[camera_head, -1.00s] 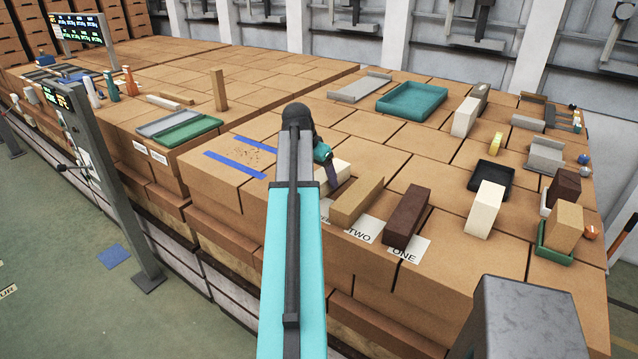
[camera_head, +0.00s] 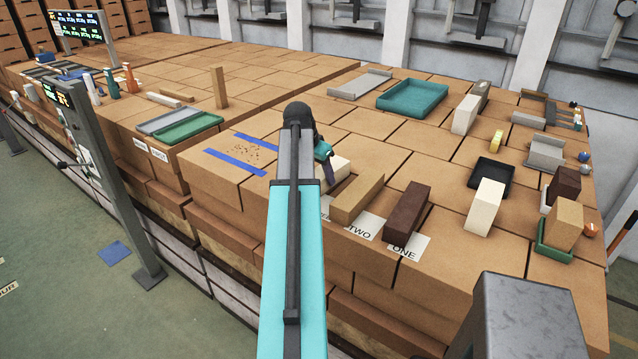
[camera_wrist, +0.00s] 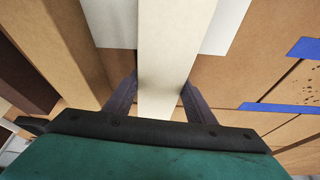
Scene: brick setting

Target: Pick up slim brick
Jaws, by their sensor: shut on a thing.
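The slim cream brick (camera_wrist: 170,55) lies between my gripper's two fingers in the wrist view, with a finger against each long side. My gripper (camera_wrist: 160,84) is shut on it. In the head view, only part of this brick (camera_head: 341,166) shows beside my gripper (camera_head: 327,172), and my arm hides the rest. A white label with mostly hidden writing lies under or near the brick. I cannot tell whether the brick is clear of the surface.
A tan brick (camera_head: 356,200) and a dark brown brick (camera_head: 407,214) stand close to the right, by labels TWO and ONE. A cream brick (camera_head: 484,207) stands farther right. Blue tape strips (camera_head: 235,165) lie to the left. A teal tray (camera_head: 412,97) is behind.

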